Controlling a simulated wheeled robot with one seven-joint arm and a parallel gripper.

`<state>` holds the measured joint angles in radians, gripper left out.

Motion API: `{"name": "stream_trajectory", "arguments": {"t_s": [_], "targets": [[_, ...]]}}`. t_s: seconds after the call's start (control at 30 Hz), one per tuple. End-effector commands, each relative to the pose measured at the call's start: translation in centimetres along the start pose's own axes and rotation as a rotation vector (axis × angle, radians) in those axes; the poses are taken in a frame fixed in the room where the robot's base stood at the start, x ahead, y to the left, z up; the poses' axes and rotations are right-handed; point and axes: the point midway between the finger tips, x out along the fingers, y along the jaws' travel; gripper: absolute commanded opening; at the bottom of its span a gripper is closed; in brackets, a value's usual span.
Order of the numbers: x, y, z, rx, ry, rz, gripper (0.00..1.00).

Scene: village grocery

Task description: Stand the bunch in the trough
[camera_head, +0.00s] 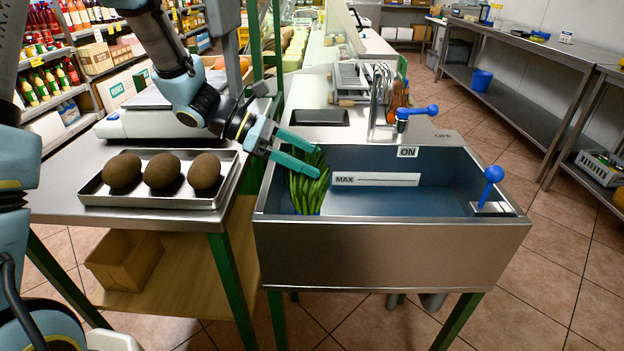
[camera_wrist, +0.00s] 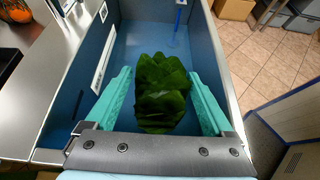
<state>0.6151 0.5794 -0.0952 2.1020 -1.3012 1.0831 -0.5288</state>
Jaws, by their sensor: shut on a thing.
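The bunch (camera_head: 308,190) is green, with long stalks that hang down inside the left end of the blue-lined trough (camera_head: 400,240). It looks roughly upright. My gripper (camera_head: 316,158) reaches in from the left and is shut on the bunch near its top. In the wrist view, the dark green leafy top of the bunch (camera_wrist: 162,95) lies between the two teal fingers, with the trough's blue wall (camera_wrist: 75,90) around it. The bunch's lower end is hidden behind the trough's front wall, so I cannot tell whether it touches the bottom.
A white MAX label (camera_head: 375,179) is on the trough's back wall. A blue-handled lever (camera_head: 493,175) stands at the right end, and a blue-handled tap (camera_head: 415,112) at the back. A tray (camera_head: 150,200) with three brown round things sits on the left counter. The trough's middle is free.

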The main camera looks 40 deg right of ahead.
Motion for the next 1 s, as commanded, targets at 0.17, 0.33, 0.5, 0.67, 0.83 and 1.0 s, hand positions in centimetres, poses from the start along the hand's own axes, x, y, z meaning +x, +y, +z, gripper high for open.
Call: {"name": "stream_trajectory", "arguments": {"t_s": [0.17,0.33,0.5,0.67,0.83,1.0], "targets": [[0.8,0.0,-1.3,-0.002,-0.001,-0.001,0.00],[1.9,0.0,-3.3,-0.002,0.000,-0.001,0.00],[1.9,0.0,-3.4,0.001,0.000,0.001,0.00],[2.0,0.0,-3.6,0.001,-0.001,0.001,0.00],[2.0,0.0,-3.6,0.001,0.000,0.000,1.00],[2.0,0.0,-3.6,0.001,0.000,0.000,1.00]]}}
